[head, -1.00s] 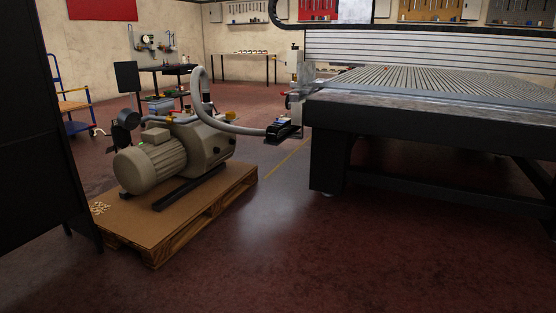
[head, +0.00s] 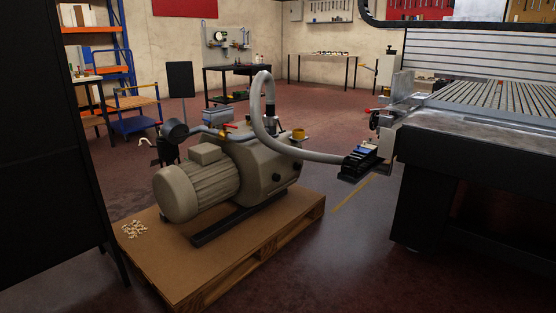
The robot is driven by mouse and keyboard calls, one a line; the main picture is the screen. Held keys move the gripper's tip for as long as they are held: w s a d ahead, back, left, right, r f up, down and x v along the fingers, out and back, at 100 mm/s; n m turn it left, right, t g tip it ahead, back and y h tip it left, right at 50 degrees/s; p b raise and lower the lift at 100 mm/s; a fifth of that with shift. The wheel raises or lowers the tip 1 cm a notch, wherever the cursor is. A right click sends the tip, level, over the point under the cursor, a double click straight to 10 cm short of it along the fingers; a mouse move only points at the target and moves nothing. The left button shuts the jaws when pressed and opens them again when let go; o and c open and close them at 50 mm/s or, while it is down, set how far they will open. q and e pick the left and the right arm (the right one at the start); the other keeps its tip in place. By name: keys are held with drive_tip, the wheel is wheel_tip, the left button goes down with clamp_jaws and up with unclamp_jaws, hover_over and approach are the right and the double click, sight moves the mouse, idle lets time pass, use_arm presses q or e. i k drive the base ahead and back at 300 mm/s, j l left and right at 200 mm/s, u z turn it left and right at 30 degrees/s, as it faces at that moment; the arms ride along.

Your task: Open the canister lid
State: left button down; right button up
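The beige vacuum pump (head: 225,175) stands on a wooden pallet (head: 165,262) in the middle of the head view. A grey hose (head: 260,105) arches from the pump to a black fitting (head: 360,162) at the table's corner. A dark round part (head: 175,131) sits at the pump's back left. A small yellow part (head: 299,136) shows behind the hose. I cannot tell which part is the canister, and no lid can be made out clearly. Neither of my grippers is in view.
The vacuum grid table (head: 470,145) fills the right side. A black cabinet (head: 45,150) blocks the left edge. Pale pellets (head: 134,229) lie on the pallet's left end. Red floor (head: 350,265) is clear at front right. A blue cart (head: 135,115) stands behind.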

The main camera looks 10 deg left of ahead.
sight(175, 130)
drive_tip(key=i+z, duration=0.15)
drive_tip(key=i, duration=0.4)
drive_tip(key=i+z, duration=0.15)
drive_tip(key=i, duration=0.4)
drive_tip(key=i+j+z, duration=0.15)
drive_tip(key=i, duration=0.4)
